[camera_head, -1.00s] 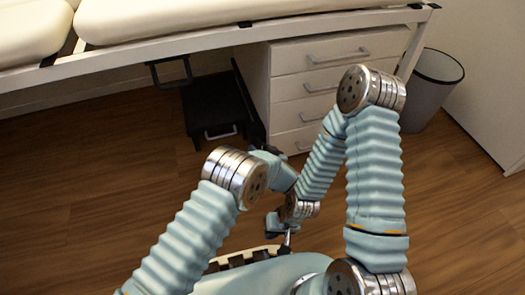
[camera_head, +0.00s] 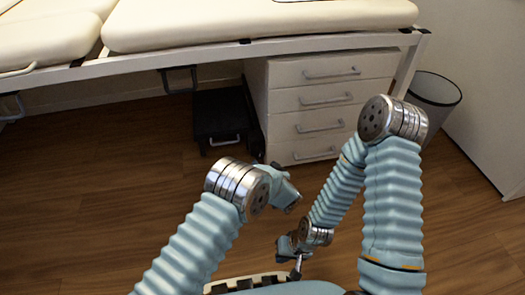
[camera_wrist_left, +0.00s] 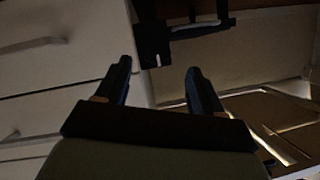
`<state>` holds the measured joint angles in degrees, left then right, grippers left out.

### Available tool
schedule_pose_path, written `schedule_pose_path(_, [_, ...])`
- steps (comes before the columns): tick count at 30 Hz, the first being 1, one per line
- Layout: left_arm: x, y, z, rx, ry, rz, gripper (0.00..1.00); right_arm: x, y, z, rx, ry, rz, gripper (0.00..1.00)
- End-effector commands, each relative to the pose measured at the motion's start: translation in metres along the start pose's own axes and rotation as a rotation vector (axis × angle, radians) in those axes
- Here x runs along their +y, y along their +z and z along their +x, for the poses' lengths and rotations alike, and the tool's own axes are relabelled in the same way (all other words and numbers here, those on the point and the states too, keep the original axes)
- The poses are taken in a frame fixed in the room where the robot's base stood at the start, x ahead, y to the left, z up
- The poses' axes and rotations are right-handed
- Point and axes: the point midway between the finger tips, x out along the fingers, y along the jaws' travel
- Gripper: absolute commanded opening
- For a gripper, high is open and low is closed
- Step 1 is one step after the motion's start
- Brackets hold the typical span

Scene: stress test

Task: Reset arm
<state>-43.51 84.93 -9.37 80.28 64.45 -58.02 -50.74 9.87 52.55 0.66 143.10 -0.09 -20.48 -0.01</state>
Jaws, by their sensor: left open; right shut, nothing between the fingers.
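My left gripper (camera_head: 293,202) is at the end of the arm from the left, in front of the drawer cabinet in the head view. In the left wrist view its two dark fingers (camera_wrist_left: 159,68) stand apart with nothing between them. My right gripper (camera_head: 282,248) is lower in the head view, just below the left one, small and partly hidden by its own wrist. Nothing shows in its fingers. Both arms are bent, with their elbows raised.
A white drawer cabinet (camera_head: 323,100) stands under a cream padded couch (camera_head: 250,22). A black box-like step (camera_head: 221,118) is left of the cabinet, a grey bin (camera_head: 434,98) right of it. The wooden floor (camera_head: 90,210) is clear at left.

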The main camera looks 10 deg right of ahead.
Motion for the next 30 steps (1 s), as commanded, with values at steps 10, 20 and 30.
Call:
schedule_pose_path(10, [-0.035, 0.029, 0.017, -0.087, 0.045, -0.031, 0.68, 0.0, 0.001, 0.0, -0.005, 0.0, -0.001, 0.0])
schedule_pose_path(20, [-0.176, 0.202, -0.065, -0.707, 0.357, -0.334, 0.68, 0.0, 0.001, 0.0, -0.006, 0.0, -0.001, 0.0])
schedule_pose_path(30, [-0.232, 0.232, -0.226, -1.111, 0.519, -0.537, 0.68, -0.009, 0.001, -0.024, -0.007, 0.0, -0.001, 0.0])
